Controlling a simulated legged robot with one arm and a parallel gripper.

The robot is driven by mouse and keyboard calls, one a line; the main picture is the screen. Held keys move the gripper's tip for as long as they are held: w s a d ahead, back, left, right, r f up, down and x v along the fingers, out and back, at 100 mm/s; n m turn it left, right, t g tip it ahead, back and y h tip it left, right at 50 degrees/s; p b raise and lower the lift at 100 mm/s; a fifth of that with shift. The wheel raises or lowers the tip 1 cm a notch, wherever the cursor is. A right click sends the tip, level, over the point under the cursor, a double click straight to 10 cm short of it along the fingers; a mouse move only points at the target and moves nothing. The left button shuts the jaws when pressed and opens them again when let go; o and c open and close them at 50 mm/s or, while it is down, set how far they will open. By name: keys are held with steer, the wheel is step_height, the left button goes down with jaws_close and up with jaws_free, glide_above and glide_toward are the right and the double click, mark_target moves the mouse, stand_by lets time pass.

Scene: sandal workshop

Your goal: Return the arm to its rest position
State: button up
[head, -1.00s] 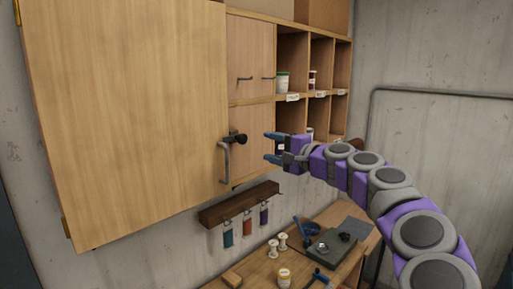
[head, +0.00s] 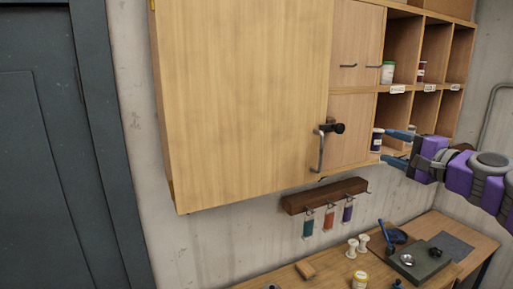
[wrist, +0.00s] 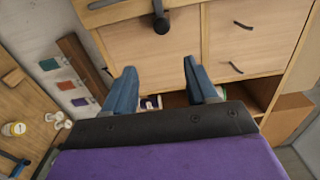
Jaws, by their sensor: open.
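My gripper (head: 396,147) is at the right of the head view, in front of the lower cubbies of the wall cabinet. Its two blue fingers are apart, with nothing held between them. In the wrist view my gripper (wrist: 158,88) also shows open, facing the cabinet fronts. My purple and grey arm reaches in from the right edge of the head view. A jar (head: 377,140) stands in the cubby just behind the fingers in the head view.
A large wooden cabinet door (head: 240,100) stands open at the left. A black knob (head: 338,128) and a bar handle (head: 321,150) are near my gripper. A key rack (head: 325,196) hangs below. The workbench (head: 325,268) holds spools and tools. A dark door (head: 45,150) is at far left.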

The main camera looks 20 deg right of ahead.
steer(key=w+a+f+n+g+y+b, duration=0.2)
steer(key=a+f+n+y, duration=0.15)
steer(key=a, duration=0.65)
steer(key=w+a+f+n+g+y+b, duration=0.2)
steer(key=a+f+n+g+b, duration=0.15)
steer(key=a, duration=0.65)
steer(key=s+a+f+n+g+b, duration=0.2)
steer(key=a+f+n+g, duration=0.1)
steer(key=a+f, duration=0.55)
steer(key=s+a+f+n+g+b, duration=0.2)
steer(key=s+a+f, duration=0.1)
steer(key=a+f, duration=0.5)
steer(key=s+a+f+n+g+h+b, duration=0.1)
steer(key=s+a+f+n+g+b, duration=0.15)
steer(key=s+f, duration=0.45)
steer(key=s+a+f+n+g+h+b, duration=0.1)
steer(key=s+a+f+g+h+b, duration=0.25)
steer(key=f, duration=0.65)
steer(key=s+d+f+n+g+h+b, duration=0.2)
steer(key=s+d+f+g+b, duration=0.1)
steer(key=s+f, duration=0.9)
steer(key=shift+s+d+f, duration=0.25)
steer(key=shift+s, duration=0.95)
